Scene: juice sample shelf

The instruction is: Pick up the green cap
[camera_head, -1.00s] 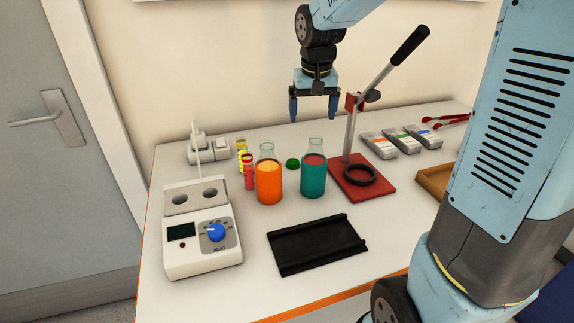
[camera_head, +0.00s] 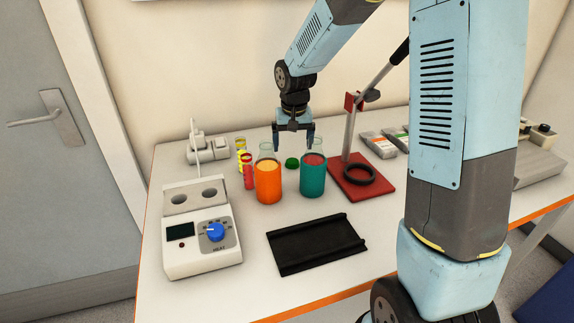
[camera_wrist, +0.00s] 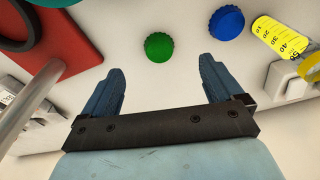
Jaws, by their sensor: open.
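The green cap (camera_head: 292,163) lies on the table between and behind the orange bottle (camera_head: 268,184) and the teal bottle (camera_head: 313,179). In the wrist view the cap (camera_wrist: 159,47) shows whole, a little beyond the fingertips and roughly centred between them. My gripper (camera_head: 294,144) is open and empty, pointing down above the cap and behind the bottle necks. Its two blue fingers (camera_wrist: 162,68) are apart in the wrist view, with nothing between them.
A blue cap (camera_wrist: 227,22) lies close to the right finger in the wrist view, near a yellow graduated cylinder (camera_wrist: 280,38). A red stand base (camera_head: 361,183) with a ring and rod is to the right. A black tray (camera_head: 317,244) lies in front.

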